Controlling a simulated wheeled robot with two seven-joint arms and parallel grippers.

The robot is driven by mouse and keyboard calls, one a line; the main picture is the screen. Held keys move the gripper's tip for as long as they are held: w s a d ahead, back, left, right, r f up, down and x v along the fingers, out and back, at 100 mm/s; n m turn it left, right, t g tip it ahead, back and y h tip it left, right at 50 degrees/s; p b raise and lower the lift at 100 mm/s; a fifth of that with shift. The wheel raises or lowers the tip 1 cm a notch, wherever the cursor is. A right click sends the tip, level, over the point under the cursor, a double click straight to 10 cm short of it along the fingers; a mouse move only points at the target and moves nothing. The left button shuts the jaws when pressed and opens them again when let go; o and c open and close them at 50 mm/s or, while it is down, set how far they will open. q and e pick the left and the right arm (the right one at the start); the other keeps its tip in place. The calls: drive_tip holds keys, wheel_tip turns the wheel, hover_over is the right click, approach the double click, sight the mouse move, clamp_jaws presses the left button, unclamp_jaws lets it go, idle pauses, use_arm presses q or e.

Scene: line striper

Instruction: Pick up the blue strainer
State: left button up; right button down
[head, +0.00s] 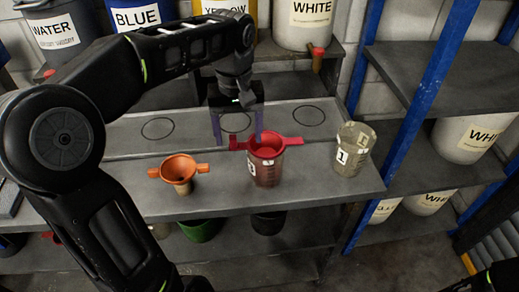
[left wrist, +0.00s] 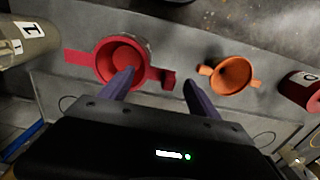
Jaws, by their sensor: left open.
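I see no blue strainer in either view. A red strainer (head: 266,147) with two flat side handles sits on a beaker (head: 265,172) of red contents; it also shows in the left wrist view (left wrist: 122,58). An orange strainer (head: 179,170) stands to its left on the shelf and shows in the left wrist view (left wrist: 232,73). My left gripper (head: 238,138) is open, its fingers on either side of the red strainer's left handle. The same fingers show in the left wrist view (left wrist: 158,79). My right gripper is out of view.
A beaker marked 1 (head: 353,150) stands right of the red strainer. Behind are drawn circles (head: 309,115) and large labelled buckets, including BLUE (head: 142,18) and WHITE (head: 305,22). A blue shelf post (head: 410,125) stands at the right. A red container (left wrist: 302,92) shows at the wrist view's right.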

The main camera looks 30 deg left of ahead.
use_arm(q)
wheel_tip(320, 180, down, 2)
drive_tip(key=shift+c, duration=0.4)
idle(0.3)
drive_tip(key=c, duration=1.2)
